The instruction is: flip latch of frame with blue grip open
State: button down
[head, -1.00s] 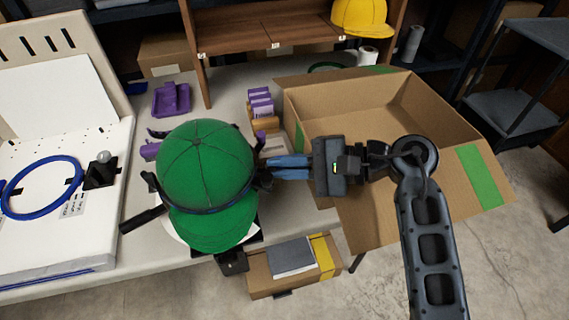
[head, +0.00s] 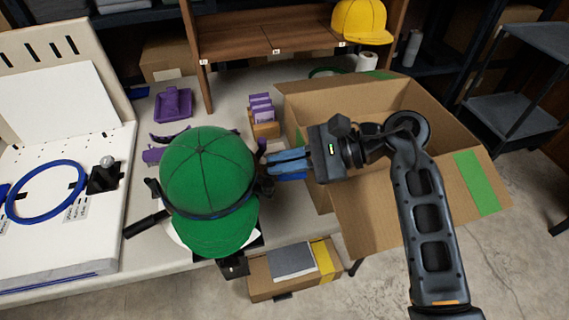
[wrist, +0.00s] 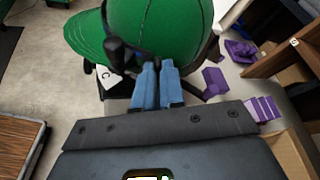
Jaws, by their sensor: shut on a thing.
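A green cap (head: 207,172) sits on a round frame with a dark band (head: 212,213) at the near edge of the table. In the wrist view the cap (wrist: 165,28) fills the top, with a black knob (wrist: 118,50) at its band. My gripper (head: 268,166) is at the right side of the cap, its blue fingers level and pointing left. It is shut on a small dark part at the band, apparently the latch, which the fingers mostly hide. In the wrist view the fingertips (wrist: 157,66) are close together beside the knob. I cannot clearly make out a blue grip.
An open cardboard box (head: 365,110) stands right of the cap, under my arm. A blue hoop (head: 84,186) lies on the white board at left. Purple parts (head: 173,104) and purple packs (head: 262,107) lie behind the cap. A smaller carton (head: 290,270) is below the table edge.

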jog(key=m+g, duration=0.1)
jog(key=w+m+g, duration=0.1)
jog(key=w+m+b, duration=0.1)
jog(key=shift+w+a+r+m+g+h, duration=0.1)
jog(key=shift+w+r+m+g+h, duration=0.2)
jog(key=shift+g+h, duration=0.1)
jog(key=m+g+b, duration=0.1)
jog(key=w+m+g+b, duration=0.1)
jog(key=w+m+b, duration=0.1)
jog(key=shift+w+a+f+m+g, duration=0.1)
jog(key=shift+a+f+m+g, duration=0.2)
jog(key=shift+m+g, duration=0.1)
jog(key=shift+r, duration=0.1)
dwell(0.3)
jog(key=c, duration=1.5)
grip_release()
jog(key=shift+d, duration=0.1)
jog(key=b+v, duration=0.1)
jog(key=v, duration=0.6)
jog(key=shift+w+d, duration=0.2)
jog(key=shift+w, duration=0.1)
